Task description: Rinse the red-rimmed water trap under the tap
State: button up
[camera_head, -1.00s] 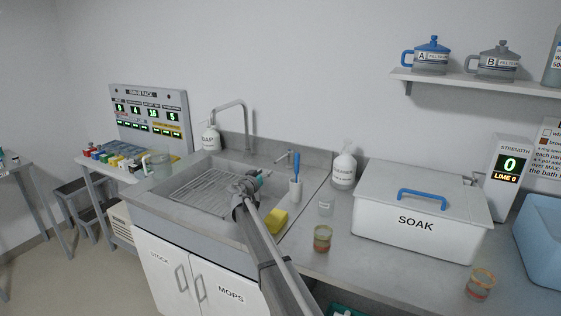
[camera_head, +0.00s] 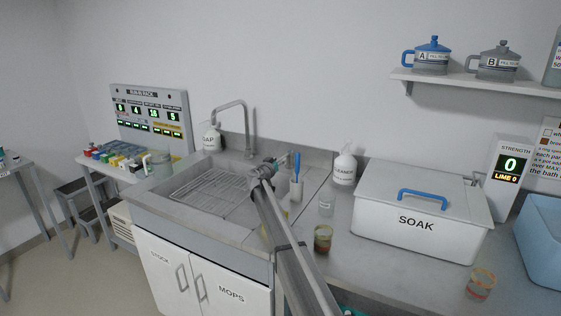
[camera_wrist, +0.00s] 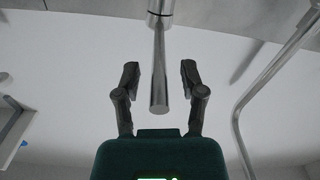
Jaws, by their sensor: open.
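My gripper (camera_head: 272,164) is over the right back part of the sink (camera_head: 160,212). In the wrist view my gripper (camera_wrist: 160,78) is open, and a metal tap lever (camera_wrist: 160,75) stands between its fingers, with gaps on both sides. The curved tap spout (camera_head: 248,120) rises behind the sink; it also shows at the right in the wrist view (camera_wrist: 268,75). No running water shows. Two jars with coloured bands stand on the counter: a brownish one (camera_head: 322,240) right of my arm and an orange-red banded one (camera_head: 480,284) at front right. I cannot tell which is the red-rimmed trap.
A small clear cup (camera_head: 326,205), a cleaner bottle (camera_head: 344,168) and a blue-handled brush in a holder (camera_head: 296,188) stand right of the sink. The lidded SOAK box (camera_head: 418,228) fills the counter further right. My arm partly hides a yellow sponge (camera_head: 264,231).

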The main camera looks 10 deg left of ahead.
jog(key=shift+w+d, duration=0.2)
jog(key=shift+w, duration=0.3)
grip_shut()
